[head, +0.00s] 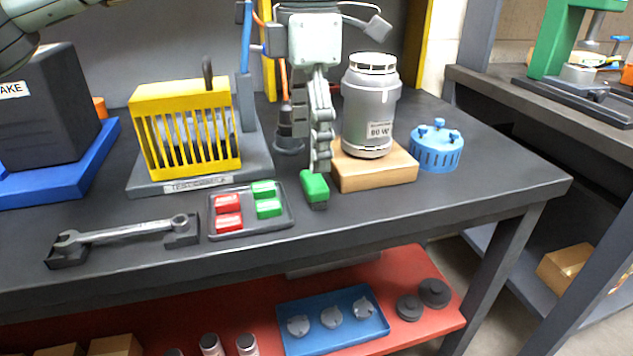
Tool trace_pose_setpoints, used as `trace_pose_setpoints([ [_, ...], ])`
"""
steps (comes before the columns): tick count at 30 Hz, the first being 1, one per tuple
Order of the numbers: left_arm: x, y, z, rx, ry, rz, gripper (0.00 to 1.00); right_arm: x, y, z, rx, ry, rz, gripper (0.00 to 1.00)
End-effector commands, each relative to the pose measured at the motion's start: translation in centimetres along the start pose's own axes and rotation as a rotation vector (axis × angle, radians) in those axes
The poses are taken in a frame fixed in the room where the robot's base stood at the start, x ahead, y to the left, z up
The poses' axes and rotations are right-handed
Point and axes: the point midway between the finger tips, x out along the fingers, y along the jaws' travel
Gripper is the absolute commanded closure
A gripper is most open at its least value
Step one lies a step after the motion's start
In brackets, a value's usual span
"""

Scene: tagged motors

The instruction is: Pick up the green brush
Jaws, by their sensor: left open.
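The green brush (314,186), a small green block with a dark lower part, sits on the dark workbench (400,215) just right of a small tray. My left gripper (320,162) points down directly above and slightly behind the brush. It is open, with its fingers overlapping side-on in the head view. The fingertips are very near the brush's top; I cannot tell whether they touch it. My right gripper does not show.
A tray (252,236) with red and green blocks lies left of the brush. A grey motor (370,108) on a wooden block (375,175) stands close right. Further out are a yellow cage (185,95), a wrench (115,233) and a blue round part (436,150).

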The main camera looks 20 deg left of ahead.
Motion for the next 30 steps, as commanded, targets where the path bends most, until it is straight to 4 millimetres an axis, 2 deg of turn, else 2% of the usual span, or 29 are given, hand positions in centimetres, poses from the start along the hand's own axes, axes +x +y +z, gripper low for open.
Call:
trace_pose_setpoints([
  [5, 2.2, -0.1, 0.3, 0.001, 0.002, -0.001, 0.22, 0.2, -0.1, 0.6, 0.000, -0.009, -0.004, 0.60],
  [12, 5.3, -0.1, 0.6, -0.001, -0.001, 0.000, 0.22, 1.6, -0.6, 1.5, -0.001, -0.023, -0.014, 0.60],
  [20, 5.7, -0.1, 0.6, -0.002, -0.002, 0.000, 0.22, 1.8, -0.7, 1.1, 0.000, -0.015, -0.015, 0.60],
  [30, 5.7, -0.1, 0.6, -0.002, -0.002, 0.000, 0.62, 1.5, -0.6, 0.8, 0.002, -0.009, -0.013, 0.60],
])
